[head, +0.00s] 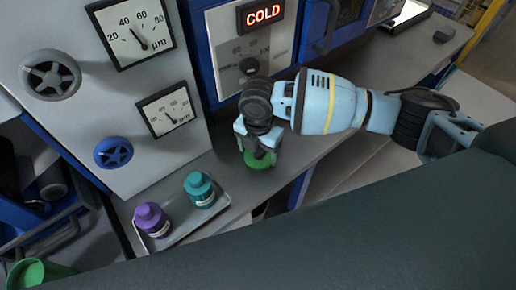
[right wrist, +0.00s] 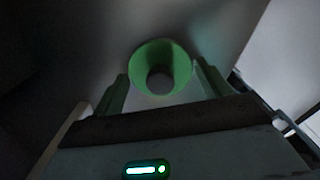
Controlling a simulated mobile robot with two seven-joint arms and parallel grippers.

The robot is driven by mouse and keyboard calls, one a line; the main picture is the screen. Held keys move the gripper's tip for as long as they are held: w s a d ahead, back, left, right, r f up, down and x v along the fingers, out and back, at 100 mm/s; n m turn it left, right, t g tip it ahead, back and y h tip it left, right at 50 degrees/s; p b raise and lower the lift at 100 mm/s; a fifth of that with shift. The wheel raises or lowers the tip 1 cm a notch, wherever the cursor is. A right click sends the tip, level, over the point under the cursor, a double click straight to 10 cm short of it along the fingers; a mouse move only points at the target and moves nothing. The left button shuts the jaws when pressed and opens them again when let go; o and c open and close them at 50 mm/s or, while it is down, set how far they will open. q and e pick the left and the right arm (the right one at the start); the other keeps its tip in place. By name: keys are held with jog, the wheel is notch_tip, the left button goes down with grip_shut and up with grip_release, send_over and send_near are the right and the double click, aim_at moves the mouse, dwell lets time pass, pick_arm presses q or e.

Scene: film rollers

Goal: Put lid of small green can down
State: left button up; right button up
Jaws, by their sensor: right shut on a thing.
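The green lid (head: 259,160) is low at the grey bench top, below my right gripper (head: 257,148). In the right wrist view the lid (right wrist: 161,67) shows as a green ring with a darker middle, between the fingertips of the right gripper (right wrist: 162,82). The right gripper points down and is shut on the lid. I cannot tell whether the lid's underside touches the bench. An open green can (head: 38,273) is at the lower left corner of the head view, partly cut off. My left gripper is out of view.
A grey tray (head: 183,232) left of the gripper holds a purple bottle (head: 152,219) and a teal bottle (head: 200,189). A panel with dials (head: 122,85) and a blue-framed unit with a COLD sign (head: 262,14) rise behind. The bench (head: 238,183) is bare around the lid.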

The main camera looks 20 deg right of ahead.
aim_at(258, 151)
jog(key=shift+f, duration=0.15)
jog(key=o, duration=1)
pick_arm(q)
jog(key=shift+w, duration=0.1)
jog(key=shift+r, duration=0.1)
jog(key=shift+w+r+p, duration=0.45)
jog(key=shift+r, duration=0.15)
pick_arm(e)
notch_tip(258, 151, up, 12)
jog(key=shift+r, duration=0.2)
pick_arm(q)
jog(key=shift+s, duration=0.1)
